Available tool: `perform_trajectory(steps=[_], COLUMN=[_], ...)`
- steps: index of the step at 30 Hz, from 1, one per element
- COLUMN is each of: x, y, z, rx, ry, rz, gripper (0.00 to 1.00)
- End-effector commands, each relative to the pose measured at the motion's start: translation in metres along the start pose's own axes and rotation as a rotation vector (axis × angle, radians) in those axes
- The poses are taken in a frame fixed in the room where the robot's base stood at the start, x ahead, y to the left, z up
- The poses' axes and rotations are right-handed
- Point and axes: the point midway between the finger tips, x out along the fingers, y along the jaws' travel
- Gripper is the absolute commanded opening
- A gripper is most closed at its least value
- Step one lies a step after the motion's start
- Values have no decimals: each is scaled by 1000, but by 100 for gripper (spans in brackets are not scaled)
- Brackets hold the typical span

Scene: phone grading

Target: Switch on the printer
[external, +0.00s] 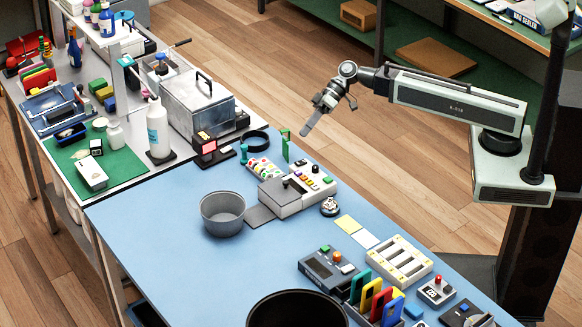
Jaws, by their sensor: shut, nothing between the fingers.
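My gripper (309,126) hangs in the air beyond the blue table's far edge, above the wooden floor. It is shut and empty, its fingers together pointing down and left. No thing is clearly marked as the printer. A dark grey box (329,270) with a green and an orange button and a pale label stands on the front right of the blue table. A white machine (300,192) with a row of coloured buttons stands near the table's middle, to the lower left of my gripper. I cannot tell which is the printer, or whether either is on.
A grey pot (222,213) stands left of the white machine. A black bin (297,310), a rack of coloured cards (375,300), a white tray (400,261) and a red-buttoned box (436,291) crowd the front right. The table's left front (165,240) is clear.

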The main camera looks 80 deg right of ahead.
Motion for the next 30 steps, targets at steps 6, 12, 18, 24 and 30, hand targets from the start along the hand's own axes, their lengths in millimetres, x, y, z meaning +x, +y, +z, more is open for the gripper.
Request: perform_trajectory(steps=[6,12,18,24,30], x=[18,40,57,60,59], y=[14,30,42,44,43], z=[14,30,42,44,43], rx=[0,0,0,0,0], ry=[0,0,0,0,0], rz=[0,0,0,0,0], gripper=[0,0,0,0,0])
